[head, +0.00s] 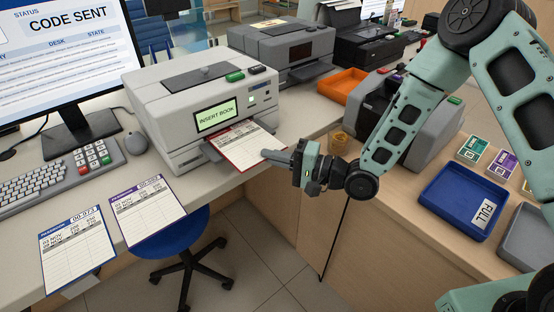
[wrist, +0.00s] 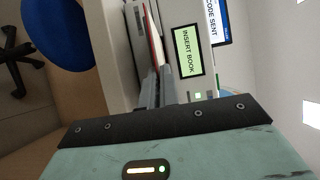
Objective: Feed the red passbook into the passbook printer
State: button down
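The passbook printer (head: 192,100) is a light grey machine on the counter; its green screen reads INSERT BOOK, also legible in the wrist view (wrist: 187,51). The red passbook (head: 240,146) lies open and flat at the front slot, page up, its far edge at the printer's mouth and most of it outside. My gripper (head: 272,155) is at the passbook's near right edge, its fingers closed on that edge. In the wrist view the passbook (wrist: 155,38) shows as a thin red-and-white edge running from my fingers (wrist: 158,88) toward the printer. How far its far edge is inside is hidden.
Blue (head: 77,246) and purple (head: 147,208) passbooks lie on the counter's left. A monitor (head: 72,62), keyboard (head: 45,187) and keypad (head: 90,155) stand behind them. A second grey printer (head: 283,45), orange tray (head: 345,84) and blue FULL tray (head: 462,200) are to the right.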

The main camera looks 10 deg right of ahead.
jog(key=shift+w+a, duration=0.55)
jog(key=shift+w, duration=0.3)
jog(key=c, duration=1.6)
grip_release()
jog(key=shift+s+d+p, duration=0.1)
jog(key=shift+s+d, duration=0.55)
jog(key=shift+s, duration=0.3)
jog(key=shift+s+d+p, duration=0.15)
jog(key=shift+s+d, duration=0.5)
jog(key=shift+s, duration=0.3)
jog(key=shift+s+d+p, duration=0.1)
jog(key=shift+s+d, duration=0.55)
jog(key=shift+s, duration=0.3)
